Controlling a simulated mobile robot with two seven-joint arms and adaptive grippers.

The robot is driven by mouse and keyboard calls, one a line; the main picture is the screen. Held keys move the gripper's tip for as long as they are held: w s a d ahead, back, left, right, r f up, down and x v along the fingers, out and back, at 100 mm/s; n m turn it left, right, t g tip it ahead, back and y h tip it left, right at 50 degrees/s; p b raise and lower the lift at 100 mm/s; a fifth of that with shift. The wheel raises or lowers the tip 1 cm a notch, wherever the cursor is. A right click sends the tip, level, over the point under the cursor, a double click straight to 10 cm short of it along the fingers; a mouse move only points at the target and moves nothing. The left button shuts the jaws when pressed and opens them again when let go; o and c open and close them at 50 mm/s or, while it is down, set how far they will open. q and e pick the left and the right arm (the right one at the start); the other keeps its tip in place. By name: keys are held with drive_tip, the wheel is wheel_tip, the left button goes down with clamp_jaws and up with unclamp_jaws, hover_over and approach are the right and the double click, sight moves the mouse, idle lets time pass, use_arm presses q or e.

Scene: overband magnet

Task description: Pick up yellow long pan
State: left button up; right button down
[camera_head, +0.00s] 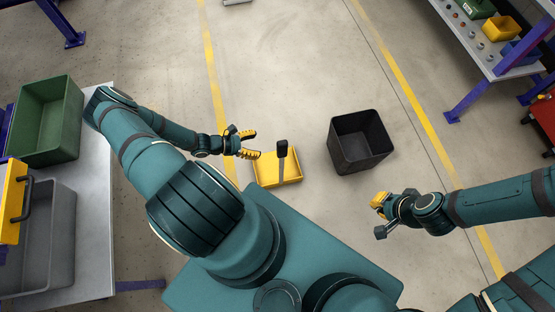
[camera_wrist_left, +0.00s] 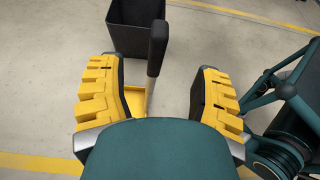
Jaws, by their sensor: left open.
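The yellow long pan (camera_head: 265,180) stands on the floor in front of my base. Its grey handle rises upright to a dark grip (camera_head: 282,148). My left gripper (camera_head: 255,143) is open and empty, just left of the grip in the head view, with a small gap. In the left wrist view the dark grip (camera_wrist_left: 157,48) shows between the two spread yellow fingers (camera_wrist_left: 160,70), seemingly beyond their tips. Part of the pan (camera_wrist_left: 135,101) shows below it; my gripper body hides the rest. My right gripper (camera_head: 379,203) is off to the right, away from the pan; its finger opening is unclear.
A black open bin (camera_head: 346,151) stands on the floor right of the pan and shows behind the grip in the wrist view. A table (camera_head: 98,225) with green (camera_head: 62,150) and grey (camera_head: 58,245) crates is at left. A shelf (camera_head: 497,68) is upper right. Floor between is clear.

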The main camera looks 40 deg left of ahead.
sight(287, 144)
use_arm(q)
drive_tip(key=shift+b+x, duration=1.25)
drive_tip(key=shift+x, duration=5.45)
drive_tip(key=shift+a+r, duration=0.1)
clamp_jaws()
drive_tip(key=shift+w, duration=0.1)
